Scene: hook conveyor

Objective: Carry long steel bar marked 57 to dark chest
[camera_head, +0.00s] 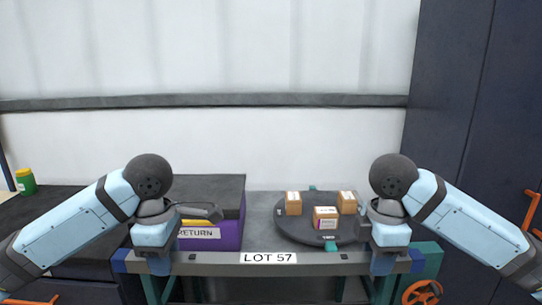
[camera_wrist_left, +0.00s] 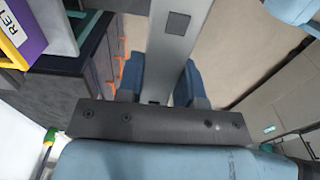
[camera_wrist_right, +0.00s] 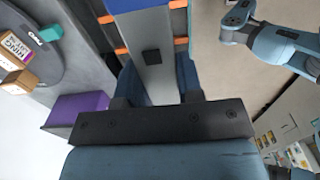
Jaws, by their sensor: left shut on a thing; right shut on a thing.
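The long steel bar (camera_head: 335,258) runs level across the head view, with a white label "LOT 57" in its middle. My left gripper (camera_head: 160,264) is shut on its left end, and my right gripper (camera_head: 384,263) is shut on its right end. The bar also shows between the blue fingers in the left wrist view (camera_wrist_left: 181,45) and in the right wrist view (camera_wrist_right: 152,80). A dark chest with orange handles (camera_wrist_left: 92,75) shows at the left of the left wrist view. A dark top at the left of the head view seems to be part of it.
A purple box (camera_head: 229,236) marked "RETURN" stands behind the bar's left half. A dark round turntable (camera_head: 290,232) carries several small cartons behind its right half. A tall dark cabinet (camera_head: 465,90) stands at the right. A green jar (camera_head: 25,182) sits at far left.

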